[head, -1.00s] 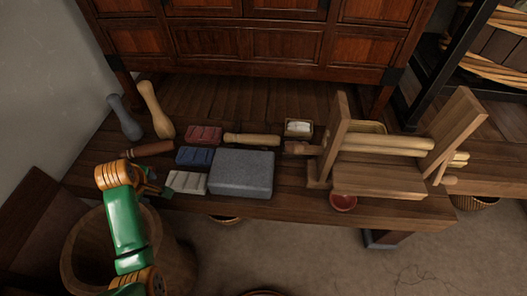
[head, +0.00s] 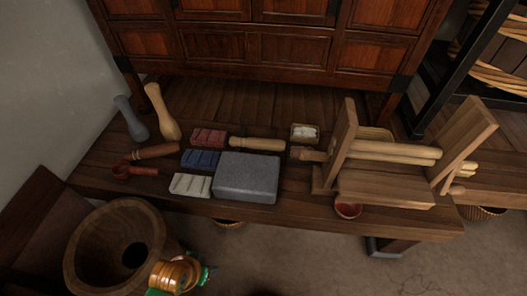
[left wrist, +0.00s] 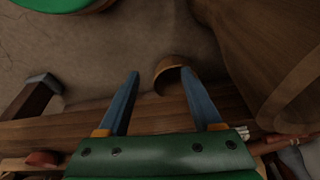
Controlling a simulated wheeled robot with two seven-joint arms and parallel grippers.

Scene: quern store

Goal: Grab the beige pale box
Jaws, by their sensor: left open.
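The beige pale box (head: 190,185) is a low, ridged block near the front edge of the bench in the head view, left of a grey stone slab. A small pale strip (left wrist: 243,132) at the bench edge in the left wrist view may be part of it. My left gripper (head: 205,273) is low at the bottom of the head view, in front of and below the bench, apart from the box. In the left wrist view its two blue fingers (left wrist: 164,85) are spread with nothing between them. My right gripper is not in view.
Blue (head: 200,159) and red (head: 209,137) ridged blocks lie behind the beige one. The grey slab (head: 246,176) stands close at its right, a reddish ladle (head: 135,169) at its left. A wooden mortar (head: 80,254) stands on the floor, left of my arm.

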